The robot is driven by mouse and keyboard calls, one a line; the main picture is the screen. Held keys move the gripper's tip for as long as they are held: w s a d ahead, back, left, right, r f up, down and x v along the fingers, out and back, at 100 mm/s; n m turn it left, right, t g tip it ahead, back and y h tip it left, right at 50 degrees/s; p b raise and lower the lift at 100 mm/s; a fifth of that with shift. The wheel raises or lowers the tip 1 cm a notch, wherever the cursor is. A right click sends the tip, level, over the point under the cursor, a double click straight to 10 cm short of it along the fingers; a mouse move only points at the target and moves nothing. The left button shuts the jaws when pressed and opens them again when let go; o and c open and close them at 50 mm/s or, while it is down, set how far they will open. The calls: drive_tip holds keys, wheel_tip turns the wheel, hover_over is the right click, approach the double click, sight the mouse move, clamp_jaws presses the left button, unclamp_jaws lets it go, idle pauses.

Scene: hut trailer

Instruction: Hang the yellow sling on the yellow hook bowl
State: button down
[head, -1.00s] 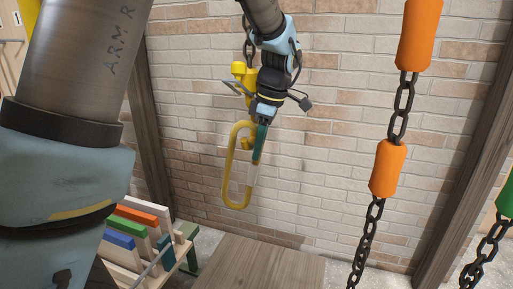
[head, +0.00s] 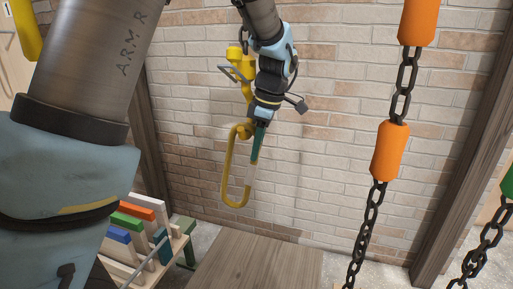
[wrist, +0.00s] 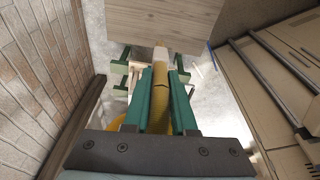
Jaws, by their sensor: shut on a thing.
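The yellow sling (head: 230,185) is a long narrow loop hanging below my gripper (head: 257,147) in the head view. My gripper's green fingers are shut on its upper right part. In the wrist view the yellow sling (wrist: 161,68) runs between the fingers of my gripper (wrist: 160,85). A yellow piece with a grey prong, seemingly the yellow hook bowl (head: 236,55), hangs from a dark chain beside my wrist, up and left of the fingers. My arm partly covers it. The sling's top is below this piece in the picture; I cannot tell their distance in depth.
Dark chains with orange sleeves (head: 388,150) hang at the right, with a green sleeve (head: 508,185) at the edge. A rack of coloured bars (head: 135,225) stands low left. A wooden top (head: 255,262) is below the sling. A brick wall (head: 330,110) is behind.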

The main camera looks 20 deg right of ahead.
drive_tip(key=shift+f, duration=0.1)
idle(0.3)
drive_tip(key=c, duration=0.7)
unclamp_jaws()
drive_tip(key=shift+o, duration=0.2)
